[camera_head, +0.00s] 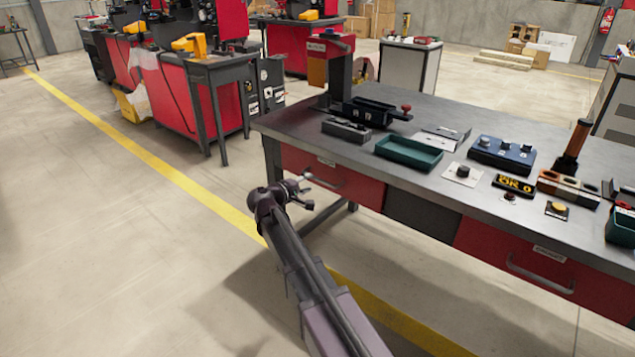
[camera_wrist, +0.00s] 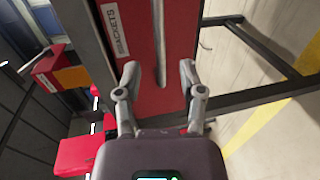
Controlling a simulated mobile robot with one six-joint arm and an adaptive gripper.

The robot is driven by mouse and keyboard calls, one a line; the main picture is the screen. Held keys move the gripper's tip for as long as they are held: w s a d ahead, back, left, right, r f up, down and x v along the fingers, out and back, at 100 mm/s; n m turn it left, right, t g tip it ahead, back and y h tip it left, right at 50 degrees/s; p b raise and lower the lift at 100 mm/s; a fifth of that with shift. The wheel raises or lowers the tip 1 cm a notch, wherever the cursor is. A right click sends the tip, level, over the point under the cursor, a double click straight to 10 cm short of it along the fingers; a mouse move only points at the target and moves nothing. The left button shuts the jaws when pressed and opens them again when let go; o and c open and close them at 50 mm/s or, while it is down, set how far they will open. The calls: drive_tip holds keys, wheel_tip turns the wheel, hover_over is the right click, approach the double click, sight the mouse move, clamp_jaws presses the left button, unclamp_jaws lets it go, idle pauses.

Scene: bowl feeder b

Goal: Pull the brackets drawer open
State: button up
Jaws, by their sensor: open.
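The brackets drawer (camera_head: 358,190) is the red drawer at the left of the workbench front, and it looks shut. In the wrist view the drawer (camera_wrist: 185,45) fills the upper middle, with a white label (camera_wrist: 115,30) reading BRACKETS. Its bar handle (camera_wrist: 158,45) runs up the picture there. My gripper (camera_wrist: 160,82) is open, and the handle lies in line with the gap between its fingers. In the head view my gripper (camera_head: 303,190) is in front of the handle's left end. I cannot tell whether the fingers are around the handle or short of it.
The workbench top (camera_head: 480,115) carries a green tray (camera_head: 408,153), a blue button box (camera_head: 500,153) and other small items. Another red drawer (camera_head: 530,265) is at the right. A bench leg (camera_head: 272,165) stands near my gripper. The floor in front is clear.

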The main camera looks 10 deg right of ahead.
sight(316, 179)
drive_tip(key=shift+b+x, duration=0.45)
drive_tip(key=shift+x, duration=2.25)
clamp_jaws()
